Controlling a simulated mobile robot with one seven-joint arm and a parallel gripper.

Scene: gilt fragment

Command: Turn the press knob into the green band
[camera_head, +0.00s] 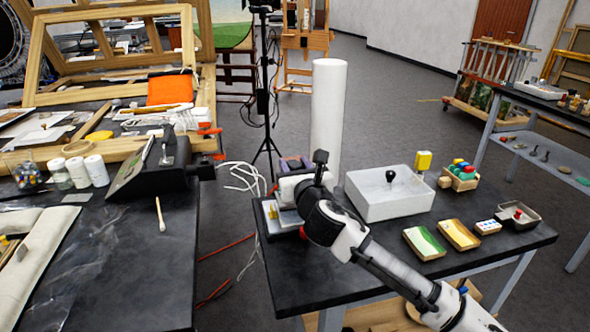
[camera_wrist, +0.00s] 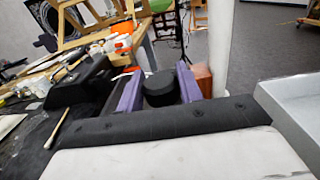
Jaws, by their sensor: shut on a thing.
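My gripper (camera_wrist: 158,78) has its two purple fingers on either side of a round black knob (camera_wrist: 158,90) in the wrist view, and it is shut on it. In the head view my gripper (camera_head: 291,164) is at the far left part of the right-hand table, and the knob is hidden there by my wrist. A low pale device with a yellow part (camera_head: 273,213), perhaps the press, sits at that table's left edge, partly behind my arm. I cannot make out a green band or any pointer on the knob in either view.
A tall white cylinder (camera_head: 328,115) stands just behind my gripper. A white tray (camera_head: 388,204) lies close to the right of my wrist. A sloped black box (camera_head: 150,172) is on the left table. Paint-coloured trays (camera_head: 424,243) lie at the right table's front.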

